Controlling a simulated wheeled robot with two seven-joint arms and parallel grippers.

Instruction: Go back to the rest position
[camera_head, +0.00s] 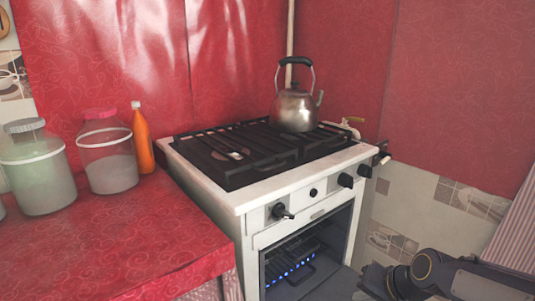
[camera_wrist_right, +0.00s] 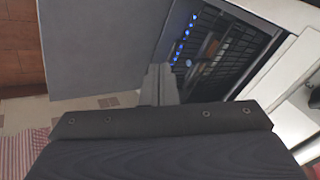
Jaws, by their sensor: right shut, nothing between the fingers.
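My right gripper (camera_wrist_right: 160,84) shows in the wrist view with its grey fingers together and nothing between them. It is in front of the white stove (camera_head: 245,200), beside the lowered oven door (camera_wrist_right: 100,45). In the head view my right arm comes in at the lower right, near the stove's front right corner. The oven is open, with a dark rack and a row of blue lights (camera_head: 290,274) inside; they also show in the wrist view (camera_wrist_right: 183,47). My left gripper is in neither view.
A metal kettle (camera_head: 294,108) stands on the back right of the black grate (camera_head: 235,160). A red-covered counter (camera_head: 120,240) on the left bears glass jars (camera_head: 108,165) and an orange bottle (camera_head: 142,140). Black knobs (camera_head: 281,212) project from the stove front. Tiled floor (camera_wrist_right: 100,102) shows below the door.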

